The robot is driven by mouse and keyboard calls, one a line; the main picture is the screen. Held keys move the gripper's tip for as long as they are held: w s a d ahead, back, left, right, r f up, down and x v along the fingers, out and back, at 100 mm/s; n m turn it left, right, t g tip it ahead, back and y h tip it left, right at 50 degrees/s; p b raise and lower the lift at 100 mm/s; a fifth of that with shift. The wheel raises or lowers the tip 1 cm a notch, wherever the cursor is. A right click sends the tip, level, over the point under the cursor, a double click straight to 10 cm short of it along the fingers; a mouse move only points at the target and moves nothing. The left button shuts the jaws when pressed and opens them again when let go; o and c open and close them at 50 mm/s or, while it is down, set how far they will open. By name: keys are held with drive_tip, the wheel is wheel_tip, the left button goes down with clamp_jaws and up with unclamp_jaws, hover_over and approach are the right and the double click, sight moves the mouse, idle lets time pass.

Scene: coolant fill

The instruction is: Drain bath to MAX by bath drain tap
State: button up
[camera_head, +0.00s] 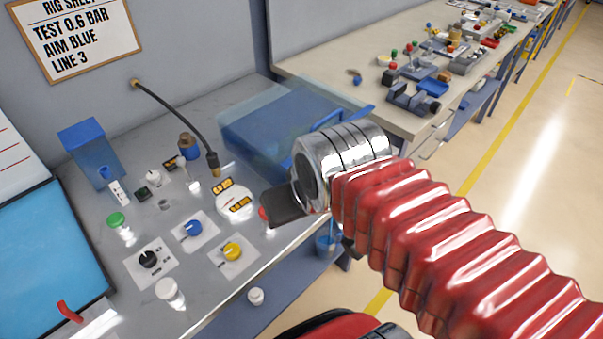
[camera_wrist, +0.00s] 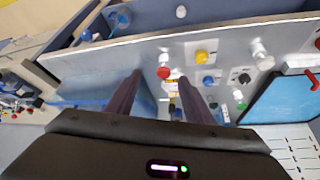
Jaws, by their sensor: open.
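The bath (camera_head: 262,126) is a clear box with blue liquid in it, at the back right of the bench. I cannot make out a MAX mark or the exact level. A red-topped knob (camera_head: 262,213) shows just beyond my gripper (camera_head: 272,210) in the head view, partly hidden by it. In the wrist view the red knob (camera_wrist: 163,72) appears between the tips of my open fingers (camera_wrist: 158,78), and I cannot tell whether they touch it. No label names it as the drain tap. My gripper holds nothing visible.
A blue knob (camera_head: 193,228), a yellow knob (camera_head: 232,251) and a black knob (camera_head: 148,259) sit on white plates to the left. A black hose (camera_head: 182,108) arches over the bench. A blue bucket (camera_head: 326,244) is below the bench edge. Another cluttered bench (camera_head: 345,78) stands behind.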

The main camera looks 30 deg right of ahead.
drive_tip(key=s+d+f+m+g, duration=0.1)
drive_tip(key=d+f+m+g, duration=0.4)
drive_tip(key=d+f, duration=0.7)
drive_tip(key=s+d+f+m+t+y, duration=0.3)
drive_tip(key=d+f+m+y, duration=0.15)
drive_tip(key=f+m, duration=0.35)
drive_tip(key=s+d+f+m+t+y, duration=0.3)
drive_tip(key=d+f+m+y, duration=0.1)
drive_tip(key=f+m+y, duration=0.3)
drive_tip(key=w+d+m+t+h, duration=0.4)
drive_tip(key=d+m+t, duration=0.4)
drive_tip(key=d+t, duration=0.2)
drive_tip(key=shift+d+h, duration=0.65)
drive_tip(key=shift+d, duration=0.05)
